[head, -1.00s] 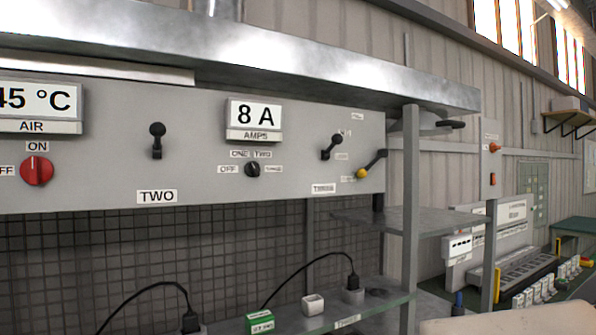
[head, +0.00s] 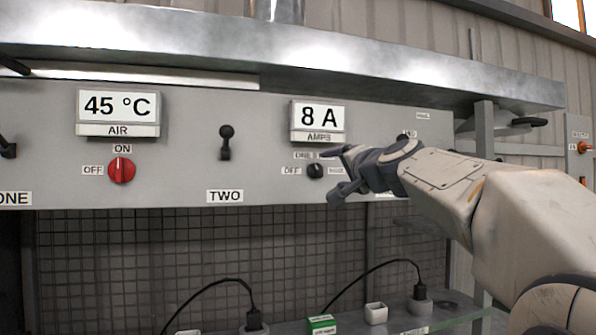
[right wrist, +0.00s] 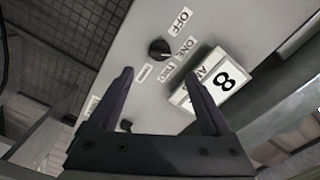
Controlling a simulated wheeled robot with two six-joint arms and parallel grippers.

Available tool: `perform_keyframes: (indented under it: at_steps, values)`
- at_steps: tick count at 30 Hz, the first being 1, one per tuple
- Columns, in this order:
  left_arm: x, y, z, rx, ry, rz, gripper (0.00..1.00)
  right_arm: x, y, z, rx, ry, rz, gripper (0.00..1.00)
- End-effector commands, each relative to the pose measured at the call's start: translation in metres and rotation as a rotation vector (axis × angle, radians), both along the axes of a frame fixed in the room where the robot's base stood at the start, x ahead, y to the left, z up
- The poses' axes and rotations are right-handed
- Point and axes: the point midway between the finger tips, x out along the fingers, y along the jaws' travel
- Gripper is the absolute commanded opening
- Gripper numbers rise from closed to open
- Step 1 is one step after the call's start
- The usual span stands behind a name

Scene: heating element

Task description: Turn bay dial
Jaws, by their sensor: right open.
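The bay dial (head: 316,171) is a small black knob on the grey panel below the 8 A display, with OFF, ONE, TWO and a further label around it. Its exact pointer setting is too small to tell. It also shows in the right wrist view (right wrist: 159,50), beyond the fingertips and roughly centred between them. My right gripper (head: 332,177) is open and empty, just in front of the dial, with one finger above the other. In the right wrist view its fingers (right wrist: 158,76) stand wide apart, with no clear contact with the dial. My left gripper is out of view.
The AMPS display (head: 319,118) sits above the dial. A red ON/OFF switch (head: 122,170) and a black lever (head: 226,142) lie to the left. A metal ledge (head: 380,65) overhangs the panel. A shelf with plugs and a green box (head: 321,325) is below.

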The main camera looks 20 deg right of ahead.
Motion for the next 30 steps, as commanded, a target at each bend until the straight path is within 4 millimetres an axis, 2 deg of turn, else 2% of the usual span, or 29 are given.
perform_keyframes:
  at_steps: [1, 6, 12, 18, 26, 30]
  values:
    - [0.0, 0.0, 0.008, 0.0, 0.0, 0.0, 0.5, 0.011, 0.002, 0.002, 0.0, 0.006, 0.004, 0.82]
    - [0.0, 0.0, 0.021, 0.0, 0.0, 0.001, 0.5, 0.044, 0.003, 0.002, -0.001, 0.006, 0.004, 0.82]
    - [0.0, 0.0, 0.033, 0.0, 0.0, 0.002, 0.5, 0.074, 0.004, 0.001, -0.002, 0.005, 0.004, 0.82]
    - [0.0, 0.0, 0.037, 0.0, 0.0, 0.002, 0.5, 0.086, 0.005, 0.0, -0.004, 0.003, 0.004, 0.82]
    - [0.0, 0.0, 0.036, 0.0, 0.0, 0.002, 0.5, 0.087, 0.005, -0.001, -0.004, 0.003, 0.004, 0.82]
    - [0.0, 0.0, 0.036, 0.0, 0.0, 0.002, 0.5, 0.087, 0.005, -0.001, -0.004, 0.004, 0.003, 0.29]
